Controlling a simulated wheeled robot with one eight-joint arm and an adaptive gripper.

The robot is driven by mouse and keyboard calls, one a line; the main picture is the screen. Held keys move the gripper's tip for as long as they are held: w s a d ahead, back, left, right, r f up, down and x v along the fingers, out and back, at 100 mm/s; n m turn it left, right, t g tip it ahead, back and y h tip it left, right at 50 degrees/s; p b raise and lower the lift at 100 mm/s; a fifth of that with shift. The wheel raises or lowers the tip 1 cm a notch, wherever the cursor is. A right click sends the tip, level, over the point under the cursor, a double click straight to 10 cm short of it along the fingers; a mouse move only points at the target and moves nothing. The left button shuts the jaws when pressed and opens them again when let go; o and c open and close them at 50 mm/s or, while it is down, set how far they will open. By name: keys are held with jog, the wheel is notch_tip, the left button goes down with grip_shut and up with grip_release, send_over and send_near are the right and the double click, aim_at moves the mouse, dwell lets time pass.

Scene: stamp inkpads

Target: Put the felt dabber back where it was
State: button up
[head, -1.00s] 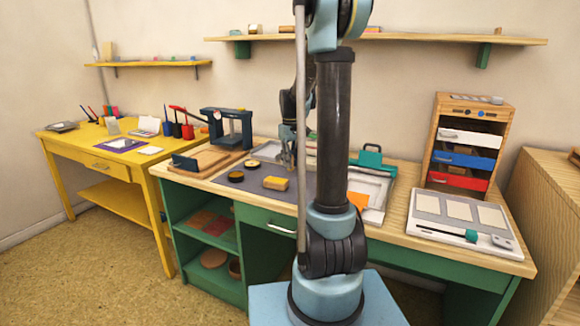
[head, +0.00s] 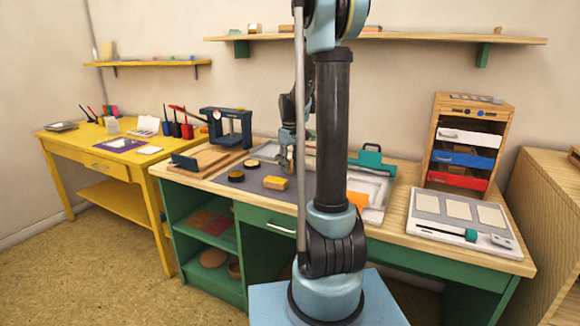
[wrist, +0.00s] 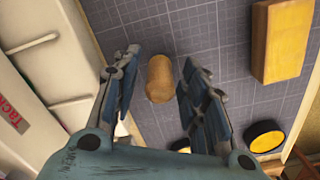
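A tan, cork-coloured cylinder, which looks like the felt dabber (wrist: 160,80), shows on the dark gridded mat in the wrist view. My gripper (wrist: 153,62) is open, with one finger on each side of the dabber and a visible gap to both. I cannot tell how far the fingertips are above the mat. In the head view my gripper (head: 287,164) is low over the right part of the mat (head: 236,182), partly behind my own arm.
A yellow block (head: 275,183) and two round dark-and-yellow inkpads (head: 235,177) (head: 252,163) are on the mat left of my gripper. A dark press (head: 227,126) stands behind left.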

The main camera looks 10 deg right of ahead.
aim_at(290, 159)
notch_tip(290, 159, up, 12)
dwell(0.6)
